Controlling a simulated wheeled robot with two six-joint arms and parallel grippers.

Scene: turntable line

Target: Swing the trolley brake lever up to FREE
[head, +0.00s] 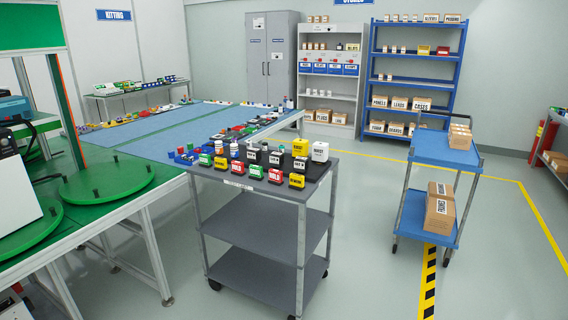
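A blue two-deck trolley (432,151) with grey posts stands on the floor at the right. Boxes lie on both decks. A grey three-shelf cart (262,224) on dark castors stands in the middle foreground. I cannot make out a brake lever or a FREE mark on either one; the parts around the castors are too small to tell. Neither of my grippers shows in the head view.
Small labelled blocks (274,176) crowd the grey cart's top. A green workbench with turntables (107,180) fills the left. Blue racking (416,83) and a grey cabinet (272,57) line the back wall. Open floor (372,240) lies between cart and trolley, with yellow-black floor tape (428,285).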

